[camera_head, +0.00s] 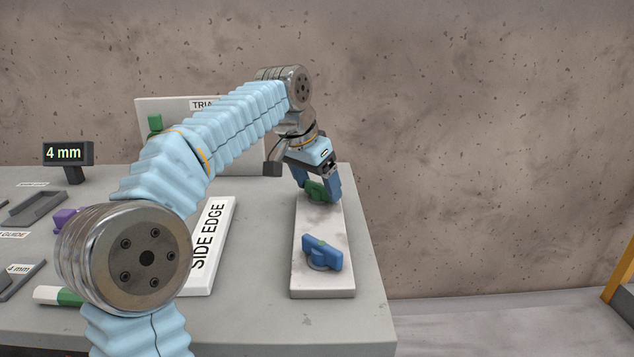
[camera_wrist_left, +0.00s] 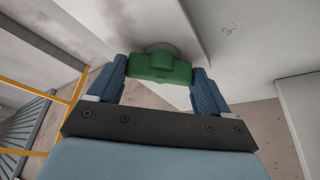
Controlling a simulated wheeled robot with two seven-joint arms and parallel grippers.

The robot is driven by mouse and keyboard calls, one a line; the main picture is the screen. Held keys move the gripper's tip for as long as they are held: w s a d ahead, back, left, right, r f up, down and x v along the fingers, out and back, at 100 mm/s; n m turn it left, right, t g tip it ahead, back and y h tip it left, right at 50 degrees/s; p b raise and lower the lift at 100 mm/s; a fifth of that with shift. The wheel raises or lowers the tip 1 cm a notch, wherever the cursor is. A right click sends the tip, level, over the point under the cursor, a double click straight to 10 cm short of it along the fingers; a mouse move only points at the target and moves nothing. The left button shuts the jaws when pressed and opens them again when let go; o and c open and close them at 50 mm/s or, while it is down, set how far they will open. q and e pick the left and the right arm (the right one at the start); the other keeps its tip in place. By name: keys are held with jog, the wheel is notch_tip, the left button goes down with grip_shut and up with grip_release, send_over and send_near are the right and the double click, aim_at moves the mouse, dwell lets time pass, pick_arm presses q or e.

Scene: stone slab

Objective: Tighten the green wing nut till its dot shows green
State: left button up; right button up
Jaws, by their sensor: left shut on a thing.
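The green wing nut (camera_head: 316,191) is at the far end of a pale slab (camera_head: 323,222) on the table. My left gripper (camera_head: 318,189) reaches down over it and is shut on it. In the left wrist view the green wing nut (camera_wrist_left: 160,67) sits between the two blue fingers (camera_wrist_left: 163,82), against a round grey base. No dot on the green nut can be made out. My right gripper is not in view.
A white board marked SIDE EDGE (camera_head: 211,245) lies left of the slab. A display reading 4 mm (camera_head: 64,153) and an upright panel (camera_head: 152,110) stand further back. The table's right edge (camera_head: 372,250) is close beside the slab.

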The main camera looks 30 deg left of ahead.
pick_arm(q)
jog(key=o, duration=1)
jog(key=shift+r, duration=0.1)
jog(key=v, duration=1.3)
jog(key=shift+s+r, duration=0.15)
jog(key=shift+r, duration=0.15)
